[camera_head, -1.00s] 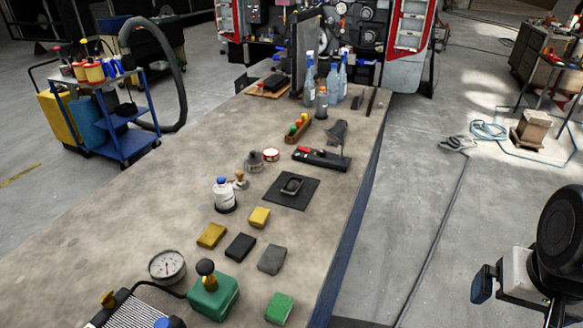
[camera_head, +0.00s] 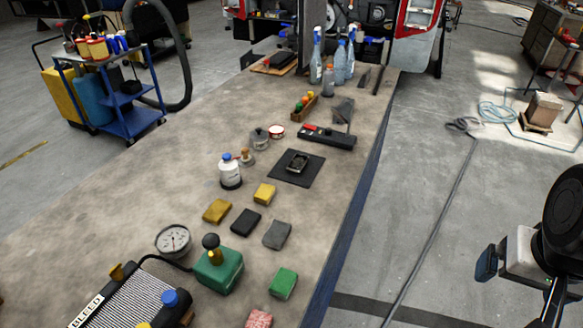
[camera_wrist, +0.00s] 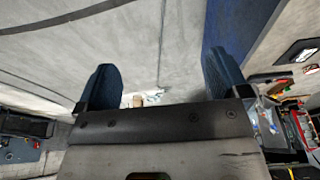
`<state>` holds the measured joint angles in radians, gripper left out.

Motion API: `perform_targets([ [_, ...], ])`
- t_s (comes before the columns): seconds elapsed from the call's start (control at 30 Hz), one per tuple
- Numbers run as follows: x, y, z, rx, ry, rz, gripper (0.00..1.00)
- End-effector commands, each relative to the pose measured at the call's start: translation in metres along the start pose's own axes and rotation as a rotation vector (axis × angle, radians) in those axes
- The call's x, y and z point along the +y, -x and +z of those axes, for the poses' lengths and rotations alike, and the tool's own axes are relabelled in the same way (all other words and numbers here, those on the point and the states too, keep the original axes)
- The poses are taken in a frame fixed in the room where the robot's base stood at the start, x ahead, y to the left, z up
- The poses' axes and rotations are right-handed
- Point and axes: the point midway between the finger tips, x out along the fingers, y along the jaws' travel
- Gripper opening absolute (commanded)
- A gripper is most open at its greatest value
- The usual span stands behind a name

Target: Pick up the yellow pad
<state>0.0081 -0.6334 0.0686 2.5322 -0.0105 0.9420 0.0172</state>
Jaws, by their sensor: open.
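Two yellowish pads lie flat on the workbench in the head view. The brighter yellow pad (camera_head: 264,194) is behind and to the right of a darker, mustard-yellow pad (camera_head: 217,211). My gripper shows at the right edge of the head view, with a blue finger (camera_head: 486,264) out over the floor, well to the right of the bench and both pads. In the wrist view my gripper (camera_wrist: 162,82) has its two blue fingers wide apart with nothing between them. Neither pad shows in the wrist view.
Close to the pads are a black pad (camera_head: 245,222), a grey pad (camera_head: 277,234), a green pad (camera_head: 283,283) and a white bottle (camera_head: 230,172). A green container (camera_head: 218,268) and a gauge (camera_head: 173,240) stand nearer. The bench's left part (camera_head: 110,205) is clear.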

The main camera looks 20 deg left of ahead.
Motion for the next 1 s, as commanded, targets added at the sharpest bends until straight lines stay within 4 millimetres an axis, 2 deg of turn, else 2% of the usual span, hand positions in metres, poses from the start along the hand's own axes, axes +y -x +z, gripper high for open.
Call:
perform_targets([
  [0.27, -0.004, 0.0, -0.006, -0.003, 0.022, -0.003, 0.94],
  [0.47, -0.019, -0.002, -0.029, -0.017, 0.112, -0.014, 0.94],
  [0.67, -0.05, -0.006, -0.065, -0.037, 0.266, -0.032, 0.94],
  [1.0, -0.125, -0.023, -0.126, -0.072, 0.561, -0.067, 0.94],
])
